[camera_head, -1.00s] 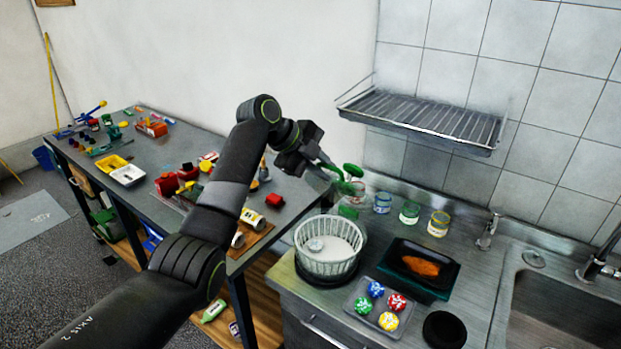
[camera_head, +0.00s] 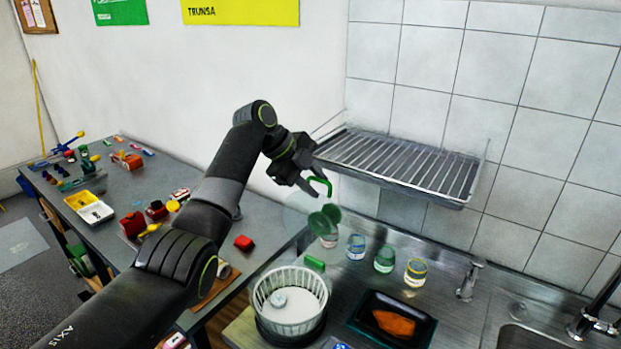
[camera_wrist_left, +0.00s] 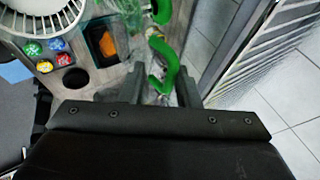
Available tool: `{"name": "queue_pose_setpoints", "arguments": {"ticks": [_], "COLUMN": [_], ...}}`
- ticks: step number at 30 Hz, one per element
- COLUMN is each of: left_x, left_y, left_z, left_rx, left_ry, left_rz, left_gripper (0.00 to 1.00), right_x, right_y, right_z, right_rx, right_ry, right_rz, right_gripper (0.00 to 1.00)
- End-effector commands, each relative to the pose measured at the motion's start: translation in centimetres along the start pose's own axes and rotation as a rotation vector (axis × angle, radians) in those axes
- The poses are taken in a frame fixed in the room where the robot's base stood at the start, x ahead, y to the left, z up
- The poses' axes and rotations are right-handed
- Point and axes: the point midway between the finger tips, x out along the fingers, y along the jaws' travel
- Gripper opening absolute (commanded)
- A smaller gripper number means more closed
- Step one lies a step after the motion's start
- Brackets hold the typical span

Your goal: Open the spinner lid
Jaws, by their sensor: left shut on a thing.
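The spinner (camera_head: 290,299) stands on the counter as a white slatted basket with an open top and a pale round hub inside. It shows in part at the top left of the left wrist view (camera_wrist_left: 38,24). My left gripper (camera_head: 316,188) is above and to the right of the basket, shut on the green handle of the spinner lid (camera_head: 325,217). The lid is off the basket; its clear part is too faint to outline. In the left wrist view the curved green handle (camera_wrist_left: 165,62) lies between the fingers. My right gripper is in neither view.
Several small jars (camera_head: 384,259) stand behind the spinner, below the lid. A wire rack (camera_head: 410,168) on the tiled wall is close to the right of my left gripper. A black tray with orange food (camera_head: 366,336) is right of the basket. A cluttered table (camera_head: 130,180) is left.

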Motion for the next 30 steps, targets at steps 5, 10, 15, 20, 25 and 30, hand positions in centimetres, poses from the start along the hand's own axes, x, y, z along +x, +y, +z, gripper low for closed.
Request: {"name": "queue_pose_setpoints", "arguments": {"ticks": [5,10,15,20,25,30], "left_x": [0.9,1.0,1.1,0.9,0.7,0.6], "left_y": [0.4,0.4,0.5,0.4,0.3,0.2], "left_z": [-0.6,-0.5,-0.5,-0.4,-0.4,-0.3], "left_rx": [-0.001,-0.002,-0.003,-0.002,-0.001,0.000], "left_ry": [0.021,0.022,0.022,0.018,0.014,0.011], "left_rz": [0.010,0.012,0.013,0.011,0.009,0.007], "left_gripper": [0.00,0.00,0.31,0.32,0.32,0.32], "right_x": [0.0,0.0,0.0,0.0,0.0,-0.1], "right_y": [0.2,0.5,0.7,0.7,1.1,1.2], "right_z": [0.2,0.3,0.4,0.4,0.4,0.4], "right_rx": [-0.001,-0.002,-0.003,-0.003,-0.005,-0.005], "right_ry": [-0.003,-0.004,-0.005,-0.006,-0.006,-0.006], "right_rz": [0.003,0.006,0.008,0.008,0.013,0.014], "right_gripper": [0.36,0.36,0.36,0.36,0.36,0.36]}}
